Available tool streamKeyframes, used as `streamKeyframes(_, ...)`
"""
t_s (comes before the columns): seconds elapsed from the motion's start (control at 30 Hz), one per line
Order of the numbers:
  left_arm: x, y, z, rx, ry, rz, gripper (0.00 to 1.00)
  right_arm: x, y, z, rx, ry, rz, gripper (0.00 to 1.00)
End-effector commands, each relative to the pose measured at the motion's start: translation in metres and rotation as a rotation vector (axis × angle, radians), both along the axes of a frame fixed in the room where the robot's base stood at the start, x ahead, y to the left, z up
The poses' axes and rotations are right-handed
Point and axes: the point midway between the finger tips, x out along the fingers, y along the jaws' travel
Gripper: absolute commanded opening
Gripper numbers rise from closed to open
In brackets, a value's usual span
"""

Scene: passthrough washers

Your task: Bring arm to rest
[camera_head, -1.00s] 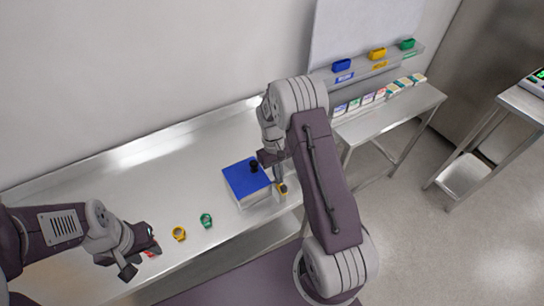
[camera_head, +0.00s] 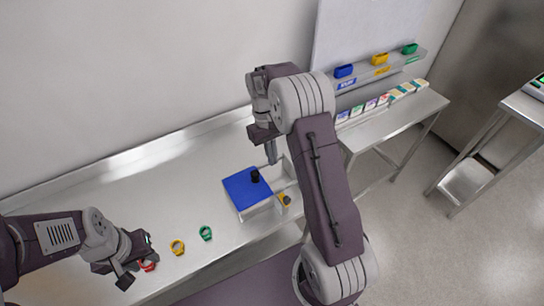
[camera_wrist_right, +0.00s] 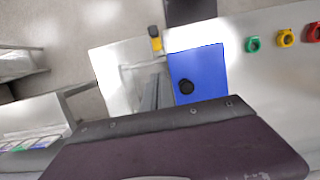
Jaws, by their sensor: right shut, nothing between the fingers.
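My right gripper (camera_head: 271,153) is shut and empty, pointing down above the back of the box with the blue lid (camera_head: 240,189). In the right wrist view, grey finger shapes show over the box's open part, beside the blue lid (camera_wrist_right: 203,72). My left gripper (camera_head: 136,262) is low over the table at the front left, its fingers apart. A red ring-shaped part (camera_head: 147,266) lies by its fingers, partly hidden; I see no grip on it.
Yellow (camera_head: 178,247) and green (camera_head: 206,233) rings lie on the metal table (camera_head: 120,190). A yellow-and-black part (camera_head: 285,199) is at the box's front right. A side table (camera_head: 395,120) carries several small boxes below a shelf with blue, yellow and green bins.

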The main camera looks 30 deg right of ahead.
Motion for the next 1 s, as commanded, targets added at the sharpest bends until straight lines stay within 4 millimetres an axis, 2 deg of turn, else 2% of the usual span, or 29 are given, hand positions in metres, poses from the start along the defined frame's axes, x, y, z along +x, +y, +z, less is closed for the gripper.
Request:
streamKeyframes(0.27,0.0,0.0,-0.002,0.0,0.0,0.0,0.36,0.001,0.002,-0.001,-0.001,-0.002,0.004,0.0)
streamKeyframes(0.37,0.0,0.0,-0.006,0.0,0.0,0.0,0.36,0.008,0.008,0.017,-0.006,-0.059,0.023,0.0)
streamKeyframes(0.4,0.0,0.0,-0.009,0.0,0.0,0.0,0.36,0.003,0.013,0.026,-0.007,-0.073,0.035,0.0)
streamKeyframes(0.5,0.0,0.0,-0.016,0.0,0.0,0.0,0.36,-0.03,0.031,0.039,0.002,-0.089,0.065,0.0)
streamKeyframes(0.57,0.0,0.0,-0.02,0.0,0.0,0.0,0.36,-0.052,0.04,0.038,0.006,-0.112,0.071,0.0)
streamKeyframes(0.67,0.0,0.0,-0.024,0.0,0.0,0.0,0.36,-0.089,0.054,0.026,0.017,-0.163,0.061,0.0)
streamKeyframes(0.8,0.0,0.0,-0.027,0.0,0.0,0.0,0.36,-0.141,0.064,-0.003,0.028,-0.235,0.011,0.0)
streamKeyframes(0.93,0.0,0.0,-0.026,0.0,0.0,0.0,0.36,-0.169,0.066,-0.028,0.028,-0.274,-0.06,0.0)
streamKeyframes(1.0,0.0,0.0,-0.026,0.0,0.0,0.0,0.36,-0.16,0.066,-0.031,0.029,-0.321,-0.086,0.0)
